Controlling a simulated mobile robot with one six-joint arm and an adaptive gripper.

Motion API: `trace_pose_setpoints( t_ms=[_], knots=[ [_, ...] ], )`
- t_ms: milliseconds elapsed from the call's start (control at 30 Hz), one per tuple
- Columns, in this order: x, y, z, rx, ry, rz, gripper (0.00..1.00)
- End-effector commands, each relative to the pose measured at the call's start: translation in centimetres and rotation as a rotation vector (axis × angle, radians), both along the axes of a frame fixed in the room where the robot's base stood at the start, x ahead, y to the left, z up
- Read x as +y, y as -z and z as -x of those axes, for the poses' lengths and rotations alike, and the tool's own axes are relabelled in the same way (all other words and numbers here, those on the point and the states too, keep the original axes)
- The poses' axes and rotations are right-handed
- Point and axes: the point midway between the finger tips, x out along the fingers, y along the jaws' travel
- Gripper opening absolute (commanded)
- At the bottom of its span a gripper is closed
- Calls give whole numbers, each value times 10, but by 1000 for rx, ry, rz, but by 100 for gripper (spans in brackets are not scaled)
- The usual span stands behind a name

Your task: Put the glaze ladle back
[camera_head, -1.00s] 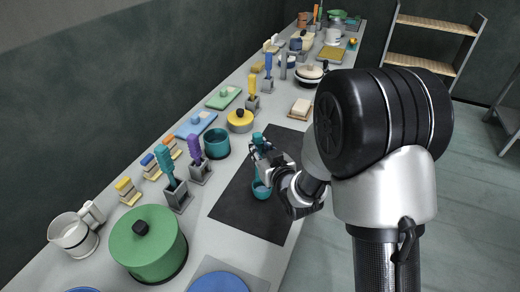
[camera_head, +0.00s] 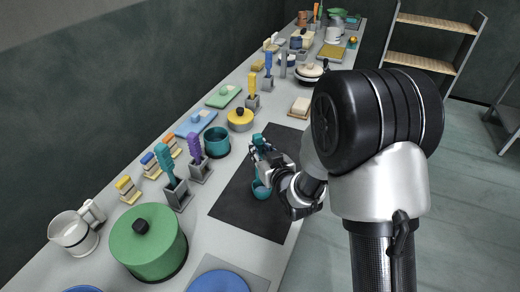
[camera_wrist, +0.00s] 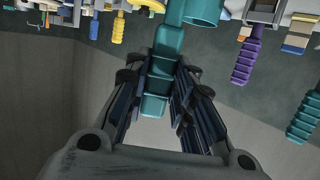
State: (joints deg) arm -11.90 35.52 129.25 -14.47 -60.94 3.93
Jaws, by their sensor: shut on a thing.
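The glaze ladle is teal. Its ribbed handle (camera_wrist: 157,85) sits between the two fingers of my gripper (camera_wrist: 158,110) in the wrist view. In the head view, my gripper (camera_head: 265,158) is shut on it over the dark mat (camera_head: 240,212). A teal end (camera_head: 258,139) shows above the fingers and a teal cup-shaped part (camera_head: 261,189) shows below them; the fingers hide what lies between. A teal open pot (camera_head: 216,142) stands to the left of my gripper, also visible in the wrist view (camera_wrist: 205,12).
Grey holders with a purple-handled tool (camera_head: 195,150) and a teal-handled tool (camera_head: 168,170) stand left of the mat. A green lidded pot (camera_head: 148,245) stands nearer, and a yellow lidded pot (camera_head: 240,121) farther off. Most of the mat is bare.

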Motion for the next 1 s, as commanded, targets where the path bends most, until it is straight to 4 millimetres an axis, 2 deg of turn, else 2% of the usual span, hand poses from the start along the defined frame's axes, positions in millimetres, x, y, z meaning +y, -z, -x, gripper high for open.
trace_pose_setpoints(
  t_ms=[467, 500, 833, 1000],
  knots=[
    [0, 3, 0, -1, 0, 0, 0],
    [0, 3, 0, -1, 0, 0, 24],
    [0, 3, 0, -1, 0, 0, 46],
    [0, 3, 0, 0, 0, 0, 46]
  ],
)
